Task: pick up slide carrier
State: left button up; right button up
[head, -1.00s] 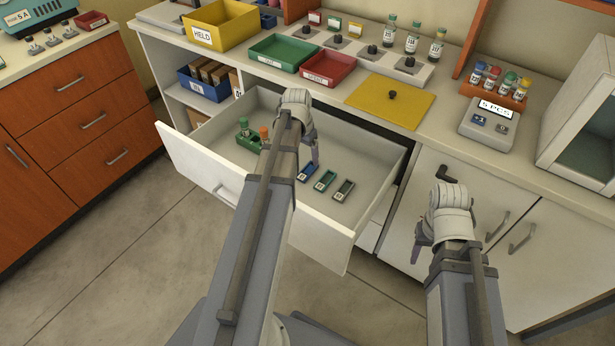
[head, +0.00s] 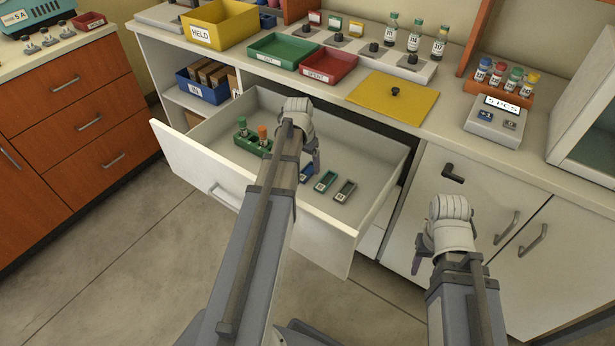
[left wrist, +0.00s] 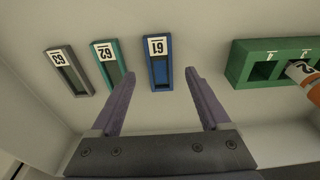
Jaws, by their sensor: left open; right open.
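Three slide carriers lie in a row on the floor of the open drawer: a blue one labelled 61 (left wrist: 158,62), a green one labelled 62 (left wrist: 107,66) and a grey one labelled 63 (left wrist: 69,70). In the head view the blue carrier (head: 305,174) is partly hidden by my left wrist; the green (head: 326,181) and grey (head: 345,190) ones are clear. My left gripper (left wrist: 159,74) is open and empty over the drawer, with the blue carrier just beyond and between its fingertips. My right gripper (head: 418,254) is open and empty in front of the cabinet door.
A green rack (left wrist: 270,64) with capped vials stands in the drawer beside the blue carrier. The drawer's front panel (head: 250,200) and side walls surround the carriers. Above, the counter holds a green tray (head: 283,57), a red tray (head: 327,68) and a yellow lid (head: 393,97).

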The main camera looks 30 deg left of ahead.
aim_at(308, 172)
pick_arm(q)
jog(key=f, duration=0.1)
jog(key=f+b, duration=0.1)
jog(key=b, duration=0.1)
jog(key=shift+w+f, duration=0.25)
jog(key=shift+f, duration=0.15)
pick_arm(e)
notch_tip(308, 172, down, 3)
jog(key=shift+r, duration=0.15)
pick_arm(q)
jog(key=shift+r, duration=0.1)
jog(key=shift+c, duration=0.3)
grip_shut()
